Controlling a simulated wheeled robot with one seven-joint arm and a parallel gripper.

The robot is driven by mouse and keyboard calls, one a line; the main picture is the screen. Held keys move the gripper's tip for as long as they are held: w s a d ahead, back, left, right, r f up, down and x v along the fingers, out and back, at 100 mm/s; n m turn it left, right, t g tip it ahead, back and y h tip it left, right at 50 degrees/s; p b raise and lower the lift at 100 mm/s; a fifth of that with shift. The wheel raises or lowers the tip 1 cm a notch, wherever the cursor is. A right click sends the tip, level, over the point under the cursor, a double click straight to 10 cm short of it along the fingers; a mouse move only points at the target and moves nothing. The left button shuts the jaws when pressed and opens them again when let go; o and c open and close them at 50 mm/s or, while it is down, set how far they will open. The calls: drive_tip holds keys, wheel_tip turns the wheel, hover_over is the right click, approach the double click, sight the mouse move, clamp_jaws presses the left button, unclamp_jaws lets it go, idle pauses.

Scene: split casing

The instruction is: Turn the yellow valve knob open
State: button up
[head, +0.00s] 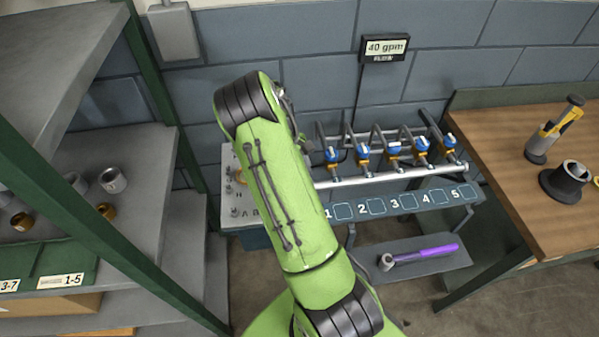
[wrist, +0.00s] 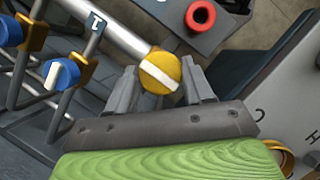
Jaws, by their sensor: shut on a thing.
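The yellow valve knob (wrist: 159,73) shows in the wrist view at the end of a light pipe (wrist: 112,28). It is round with a white bar across its face, and the bar lies at a slant. My gripper (wrist: 160,82) has one finger on each side of the knob and is shut on it. In the head view my green arm hides both the knob and my gripper.
Several blue-handled valves (head: 394,151) line the pipe above a numbered panel (head: 405,201). A wall display (head: 385,46) reads 40 gpm. A purple-handled tool (head: 425,254) lies on a low shelf. Shelving (head: 140,200) stands left, a wooden bench (head: 500,150) right.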

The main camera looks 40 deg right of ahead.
drive_tip(key=o, duration=1)
drive_tip(key=p+v, duration=0.2)
drive_tip(key=v, duration=1.3)
drive_tip(key=shift+w+r, duration=0.15)
drive_tip(key=shift+r, duration=0.15)
